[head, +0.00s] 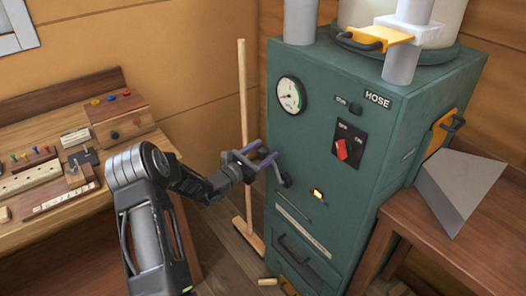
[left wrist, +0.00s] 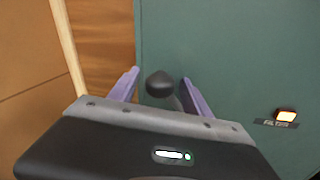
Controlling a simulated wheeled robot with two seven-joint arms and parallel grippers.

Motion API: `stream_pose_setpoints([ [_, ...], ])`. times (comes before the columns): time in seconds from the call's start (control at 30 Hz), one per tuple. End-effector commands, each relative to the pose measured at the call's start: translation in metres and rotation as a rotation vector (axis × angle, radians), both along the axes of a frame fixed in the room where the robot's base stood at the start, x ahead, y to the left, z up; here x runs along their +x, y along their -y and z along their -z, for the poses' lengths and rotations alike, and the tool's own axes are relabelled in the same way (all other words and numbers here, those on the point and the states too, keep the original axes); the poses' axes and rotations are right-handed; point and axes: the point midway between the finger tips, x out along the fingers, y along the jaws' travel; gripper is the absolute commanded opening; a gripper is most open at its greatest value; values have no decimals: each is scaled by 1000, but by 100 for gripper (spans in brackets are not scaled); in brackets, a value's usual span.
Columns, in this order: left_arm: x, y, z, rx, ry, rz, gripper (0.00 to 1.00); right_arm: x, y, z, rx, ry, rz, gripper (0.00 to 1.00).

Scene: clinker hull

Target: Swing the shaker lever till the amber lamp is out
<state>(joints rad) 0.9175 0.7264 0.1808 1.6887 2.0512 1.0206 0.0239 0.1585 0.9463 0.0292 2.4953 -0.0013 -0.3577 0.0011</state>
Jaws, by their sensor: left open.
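The shaker lever (head: 284,178) is a dark crank-like handle on the lower left of the green machine's front. In the left wrist view its dark rounded knob (left wrist: 160,83) sits between my two purple fingertips. My left gripper (head: 258,163) is open around the knob, with a gap visible on both sides. It also shows in the left wrist view (left wrist: 158,84). The amber lamp (head: 318,194) glows on the machine front, right of the lever. It is lit in the left wrist view too (left wrist: 286,116). My right gripper is not in view.
The green machine (head: 330,100) carries a dial gauge (head: 291,95) and a red rocker switch (head: 343,148). A broom (head: 244,100) leans at its left. A wooden bench (head: 75,220) with small parts stands left. A grey wedge-shaped piece (head: 455,190) rests on the right table.

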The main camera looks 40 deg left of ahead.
Motion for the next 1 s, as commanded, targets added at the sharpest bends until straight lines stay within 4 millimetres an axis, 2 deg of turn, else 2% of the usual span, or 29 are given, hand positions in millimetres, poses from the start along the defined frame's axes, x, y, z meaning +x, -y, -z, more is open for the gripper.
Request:
stream_pose_setpoints([
  [0.13,0,0,0,0,0,0,57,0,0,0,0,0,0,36],
  [0.83,-1,-2,0,2,0,-2,0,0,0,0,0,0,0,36],
  [1.0,-1,-2,0,3,-1,-3,0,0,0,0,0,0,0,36],
])
